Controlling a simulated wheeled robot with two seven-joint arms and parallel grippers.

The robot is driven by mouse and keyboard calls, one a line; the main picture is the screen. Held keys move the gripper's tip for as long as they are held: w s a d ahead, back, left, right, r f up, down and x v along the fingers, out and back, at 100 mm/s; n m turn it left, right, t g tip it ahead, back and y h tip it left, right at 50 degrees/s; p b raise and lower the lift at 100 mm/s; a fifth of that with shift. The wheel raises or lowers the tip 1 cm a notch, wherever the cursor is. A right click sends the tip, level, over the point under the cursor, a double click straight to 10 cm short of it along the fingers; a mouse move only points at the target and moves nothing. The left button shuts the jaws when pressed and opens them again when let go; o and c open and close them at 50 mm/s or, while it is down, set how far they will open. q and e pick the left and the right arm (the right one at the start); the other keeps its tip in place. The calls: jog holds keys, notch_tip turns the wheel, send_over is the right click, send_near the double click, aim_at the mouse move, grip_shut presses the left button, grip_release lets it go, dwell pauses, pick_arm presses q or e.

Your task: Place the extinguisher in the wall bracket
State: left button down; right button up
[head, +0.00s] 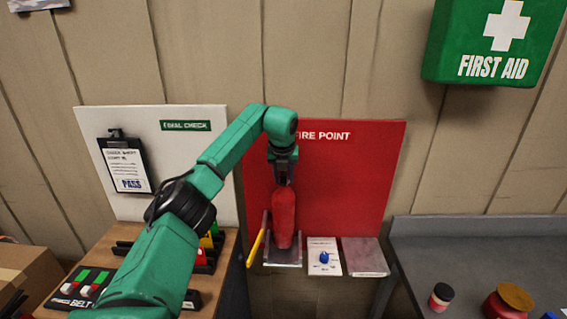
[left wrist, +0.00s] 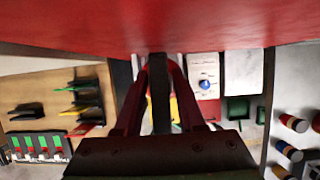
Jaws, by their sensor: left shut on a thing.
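The red extinguisher (head: 284,216) hangs upright under my left gripper (head: 283,172) in the head view, in front of the red FIRE POINT board (head: 350,185). The gripper is shut on its top. Its lower end is at the grey metal wall bracket (head: 283,262), between the bracket's sides; I cannot tell whether it rests on the base. In the left wrist view the fingers of the left gripper (left wrist: 158,75) point toward the board (left wrist: 230,25), with a dark upright piece between them. My right gripper is out of view.
Right of the bracket are a white panel with a blue knob (head: 323,270) and a grey shelf (head: 364,260). A yellow bar (head: 256,248) is at the bracket's left. A wooden bench (head: 100,250) is left; a grey bench with jars (head: 450,245) is right.

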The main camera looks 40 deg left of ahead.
pick_arm(q)
notch_tip(320, 180, down, 3)
jog(key=shift+w+a+r, duration=0.1)
jog(key=shift+w+a, duration=0.05)
jog(key=c, duration=0.7)
grip_release()
jog(key=shift+c, duration=0.2)
jog(key=shift+o, duration=1.2)
jog(key=shift+s+d, duration=0.2)
